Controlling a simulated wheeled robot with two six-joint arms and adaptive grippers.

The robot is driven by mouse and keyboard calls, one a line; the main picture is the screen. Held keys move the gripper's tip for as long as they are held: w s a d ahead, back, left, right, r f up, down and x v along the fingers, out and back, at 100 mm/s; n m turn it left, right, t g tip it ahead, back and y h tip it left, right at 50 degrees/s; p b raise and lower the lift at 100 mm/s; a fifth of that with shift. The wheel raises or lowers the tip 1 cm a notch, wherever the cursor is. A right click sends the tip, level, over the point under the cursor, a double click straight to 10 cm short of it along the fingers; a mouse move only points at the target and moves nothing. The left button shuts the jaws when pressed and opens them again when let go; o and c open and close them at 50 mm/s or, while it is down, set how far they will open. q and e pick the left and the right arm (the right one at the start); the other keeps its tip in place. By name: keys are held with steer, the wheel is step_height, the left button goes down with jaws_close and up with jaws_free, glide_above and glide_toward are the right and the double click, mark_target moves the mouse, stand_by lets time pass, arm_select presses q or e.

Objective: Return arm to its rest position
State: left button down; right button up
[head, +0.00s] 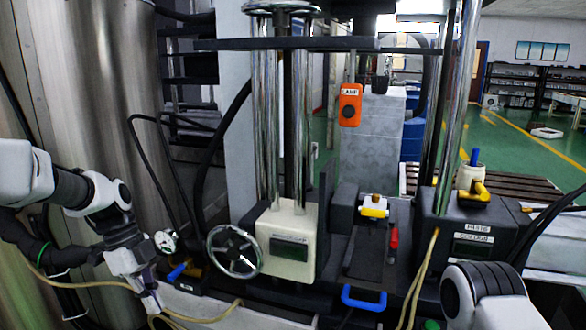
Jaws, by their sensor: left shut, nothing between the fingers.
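My left arm comes in from the left edge, and its gripper (152,302) points down at the lower left. Its fingers are together with nothing seen between them. It is in front of the base of the machine, left of the metal handwheel (234,251) and near the round gauge (165,241) and the blue-handled valve (178,271). It appears apart from them, though depth is hard to judge. My right arm shows only as a white and black link at the lower right; its gripper is out of view.
A cream box with a dark display (290,251) stands beside the handwheel. Black plates with a yellow-and-white fitting (374,207), a red-handled part (393,240) and a blue handle (364,299) lie centrally. Beige hoses (210,316) run below my left gripper. An orange switch box (350,104) hangs above.

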arm_select(q)
steer(key=s+d+f+n+g+y, duration=0.1)
steer(key=s+f+n+g, duration=0.15)
steer(key=s+f, duration=0.9)
steer(key=s+d+f+n+g+y, duration=0.1)
steer(key=s+f+g, duration=0.2)
steer(key=s+f, duration=0.8)
steer(key=s+f+n+t+y, duration=0.1)
steer(key=s+f+n+t, duration=0.1)
steer(key=s+f+n, duration=0.8)
steer(key=w+n+t, duration=0.1)
steer(key=n+t, duration=0.1)
steer(key=w+n+t, duration=0.1)
steer(key=n+t, duration=0.1)
steer(key=n, duration=0.1)
steer(key=w+f+n+t+p, duration=0.1)
steer(key=n+t, duration=0.1)
steer(key=shift+w+a+n+y, duration=0.1)
steer(key=shift+a+n+y, duration=0.15)
steer(key=shift+y, duration=0.15)
